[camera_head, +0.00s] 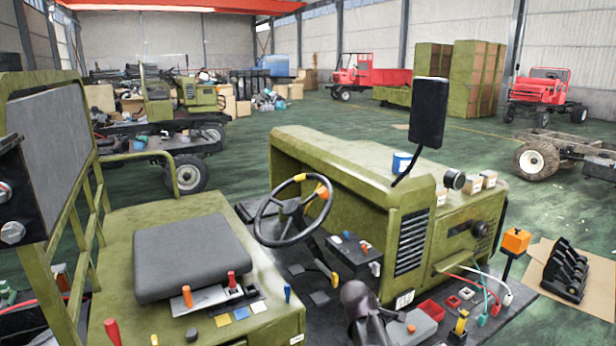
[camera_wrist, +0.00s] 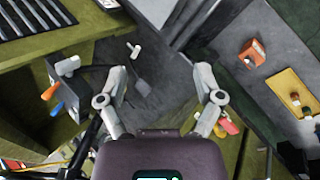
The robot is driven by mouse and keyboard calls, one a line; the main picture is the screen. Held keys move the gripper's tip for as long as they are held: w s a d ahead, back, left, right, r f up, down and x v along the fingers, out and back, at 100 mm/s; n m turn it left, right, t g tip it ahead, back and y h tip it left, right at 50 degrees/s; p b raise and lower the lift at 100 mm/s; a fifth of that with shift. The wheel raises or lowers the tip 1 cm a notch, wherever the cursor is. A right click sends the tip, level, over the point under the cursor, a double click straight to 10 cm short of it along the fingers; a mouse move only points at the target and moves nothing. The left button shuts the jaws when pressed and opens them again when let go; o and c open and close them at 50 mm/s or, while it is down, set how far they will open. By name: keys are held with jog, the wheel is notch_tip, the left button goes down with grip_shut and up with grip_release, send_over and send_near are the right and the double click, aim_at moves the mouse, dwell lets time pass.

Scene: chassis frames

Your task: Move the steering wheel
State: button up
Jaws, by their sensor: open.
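The steering wheel (camera_head: 257,222) has a dark round rim with orange and yellow marks near its top right. It stands tilted on its column between the black seat and the green hood. My gripper (camera_wrist: 160,78) is open in the wrist view, with nothing between its two grey fingers. It points down over the cab floor and a grey pedal-like plate. In the head view my dark arm end shows in front of the wheel, lower right of it and apart from the rim; its fingers cannot be made out there. A dark curved bar at the wrist view's lower left may be the rim.
The green hood (camera_head: 350,165) rises behind. Red trays and coloured cables lie at the lower right.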

jog(key=s+a+f+m+g+y+b, duration=0.1)
jog(key=s+f+m+g+y+b, duration=0.1)
jog(key=s+f+m, duration=0.3)
jog(key=s+a+f+m+g+y+b, duration=0.1)
jog(key=s+f+m+g+y+b, duration=0.2)
jog(key=s+m, duration=0.4)
jog(key=s+f+b, duration=0.1)
jog(key=s+f, duration=0.1)
jog(key=s, duration=0.1)
jog(key=shift+s+f+m, duration=0.2)
jog(key=shift+f+m, duration=0.1)
dwell(1.0)
